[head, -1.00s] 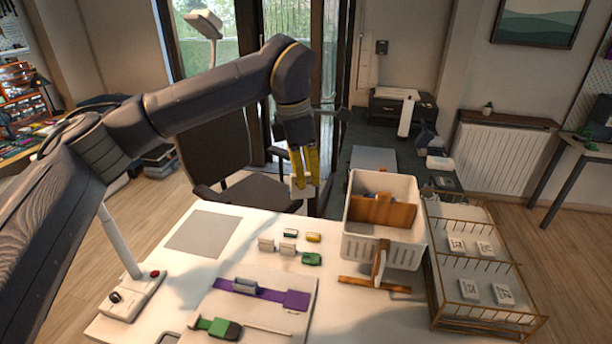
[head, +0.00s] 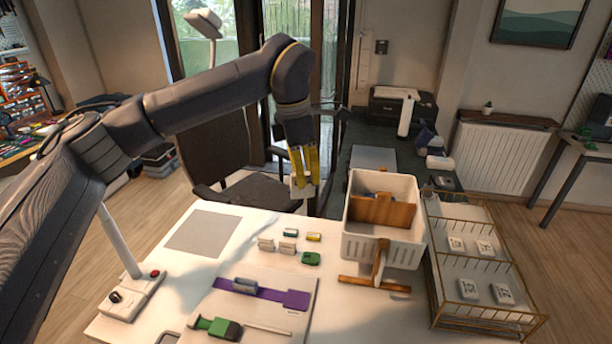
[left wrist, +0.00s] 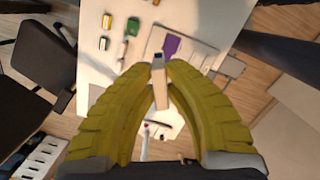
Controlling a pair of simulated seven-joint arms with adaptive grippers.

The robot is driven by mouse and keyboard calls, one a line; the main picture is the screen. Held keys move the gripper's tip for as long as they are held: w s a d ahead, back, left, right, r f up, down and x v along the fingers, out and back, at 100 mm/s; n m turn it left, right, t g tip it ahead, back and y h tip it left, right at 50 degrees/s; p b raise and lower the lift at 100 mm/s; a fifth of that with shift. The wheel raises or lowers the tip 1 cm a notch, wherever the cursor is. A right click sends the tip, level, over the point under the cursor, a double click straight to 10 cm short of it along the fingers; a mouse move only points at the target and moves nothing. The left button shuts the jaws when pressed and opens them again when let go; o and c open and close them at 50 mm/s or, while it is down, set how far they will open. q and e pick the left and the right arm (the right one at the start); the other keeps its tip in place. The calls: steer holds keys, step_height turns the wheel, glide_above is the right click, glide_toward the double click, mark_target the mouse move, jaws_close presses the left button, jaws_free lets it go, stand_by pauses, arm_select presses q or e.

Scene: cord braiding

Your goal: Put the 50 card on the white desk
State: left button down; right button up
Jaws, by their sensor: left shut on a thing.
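My left gripper (head: 304,188) is above the far edge of the white desk (head: 185,275). Its yellow fingers are shut on a small pale thing with a dark blue end (left wrist: 158,68), which also shows at the fingertips in the left wrist view. I cannot read any mark on it. Several pale cards with dark print lie in a gold wire rack (head: 436,290) at the right, among them a front card (head: 471,291) and a back card (head: 456,244). Their numbers are too small to read, so I cannot tell which is the 50 card. My right gripper is not in view.
A white basket (head: 385,246) on a wooden stand is at the desk's right. Small blocks (head: 288,248) and a green item (head: 311,258) lie mid-desk. A pale board with a purple strap (head: 265,291) is in front. A grey mat (head: 203,233) lies at the left.

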arm_select(q)
steer(key=shift+f, duration=0.1)
